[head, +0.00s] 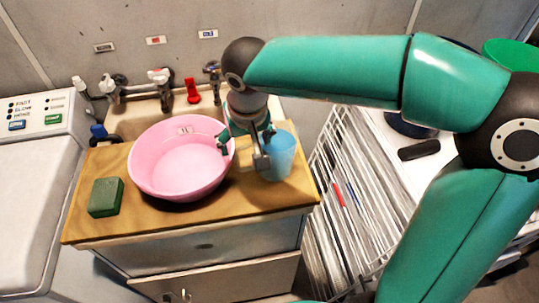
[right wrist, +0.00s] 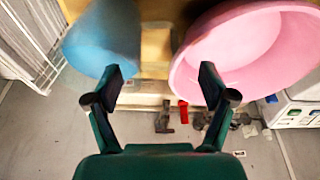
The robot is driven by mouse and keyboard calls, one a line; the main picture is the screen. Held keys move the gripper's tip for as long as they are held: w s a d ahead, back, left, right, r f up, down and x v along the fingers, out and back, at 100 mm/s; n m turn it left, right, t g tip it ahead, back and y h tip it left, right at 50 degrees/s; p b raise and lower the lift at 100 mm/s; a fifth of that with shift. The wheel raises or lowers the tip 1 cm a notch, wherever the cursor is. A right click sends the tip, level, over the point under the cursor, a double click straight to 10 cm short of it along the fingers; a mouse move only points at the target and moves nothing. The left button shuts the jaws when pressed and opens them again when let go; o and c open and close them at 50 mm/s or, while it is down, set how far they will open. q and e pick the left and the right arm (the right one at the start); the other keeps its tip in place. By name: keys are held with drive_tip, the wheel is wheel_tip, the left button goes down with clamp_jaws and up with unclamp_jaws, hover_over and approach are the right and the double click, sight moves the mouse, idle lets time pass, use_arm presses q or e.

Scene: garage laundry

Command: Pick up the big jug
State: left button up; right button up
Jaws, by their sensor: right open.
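A blue jug (head: 279,158) stands at the right end of the wooden counter. It shows at the upper left of the right wrist view (right wrist: 100,40); I see no handle clearly. My right gripper (head: 243,148) is open and points down between the jug and the pink basin. In the head view one finger overlaps the jug's left side and the other is by the basin's rim. In the right wrist view the gap between the fingertips (right wrist: 163,84) holds nothing, with the jug left of it. Whether a finger touches the jug, I cannot tell. My left gripper is out of view.
The pink basin (head: 180,160) fills the middle of the wooden counter (head: 150,219). A green block (head: 106,197) lies at its left. Behind are a sink (head: 135,125) and taps (head: 160,77). A white wire rack (head: 335,190) stands right of the counter.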

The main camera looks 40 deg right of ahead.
sight(245, 148)
drive_tip(key=x, duration=0.3)
drive_tip(key=shift+w+f, duration=0.2)
drive_tip(key=shift+f, duration=0.05)
drive_tip(key=shift+r, duration=0.1)
clamp_jaws()
